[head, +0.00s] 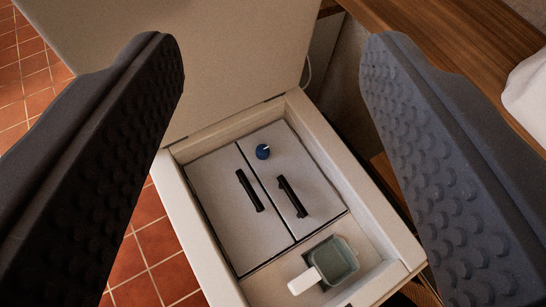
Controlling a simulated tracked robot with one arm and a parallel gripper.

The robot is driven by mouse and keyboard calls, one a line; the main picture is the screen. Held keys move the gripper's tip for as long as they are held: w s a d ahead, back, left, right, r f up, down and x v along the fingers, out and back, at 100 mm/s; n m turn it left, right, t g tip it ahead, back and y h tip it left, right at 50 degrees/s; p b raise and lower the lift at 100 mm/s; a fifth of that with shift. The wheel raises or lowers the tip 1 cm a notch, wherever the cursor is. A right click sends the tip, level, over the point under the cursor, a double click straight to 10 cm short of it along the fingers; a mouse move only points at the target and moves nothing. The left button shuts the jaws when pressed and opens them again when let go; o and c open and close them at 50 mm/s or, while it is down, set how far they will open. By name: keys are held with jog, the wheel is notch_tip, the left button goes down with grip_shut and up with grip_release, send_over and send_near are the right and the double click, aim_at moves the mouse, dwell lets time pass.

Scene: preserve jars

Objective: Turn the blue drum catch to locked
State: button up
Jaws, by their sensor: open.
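The blue drum catch (262,151) is a small round knob with a pale mark on its face. It sits near the top of the right-hand pale panel (318,186), inside an open white box. Which way its mark points in terms of locked or unlocked is too small to tell. My gripper (272,50) is open and empty. Its two dark, studded fingers stand wide apart at the left and right of the picture, nearer the camera than the catch and not touching it.
Two black bar handles (250,190) (291,197) stand on the panels below the catch. A greenish clear cup with a white handle (335,260) sits at the box's front. The raised lid (230,50) rises behind. A wooden surface (440,40) lies right; red tiles (140,250) left.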

jog(key=w+f+n+g+y+p, duration=0.1)
jog(key=w+f+n+g+p, duration=0.25)
jog(key=w, duration=0.55)
jog(key=n+g+y+p, duration=0.2)
jog(key=n+g+p, duration=0.2)
jog(key=n+g, duration=0.4)
send_over(263, 150)
jog(key=d, duration=0.3)
notch_tip(263, 150, down, 22)
jog(key=r+n, duration=0.1)
notch_tip(263, 150, down, 11)
jog(key=d+n+g+y+p, duration=0.1)
jog(key=d+n+g, duration=0.2)
jog(key=n, duration=0.2)
jog(key=shift+m+t, duration=0.25)
jog(key=b+x, duration=0.1)
jog(key=x, duration=0.5)
jog(key=b+x, duration=0.1)
jog(key=x, duration=0.6)
jog(key=shift+s+a, duration=0.25)
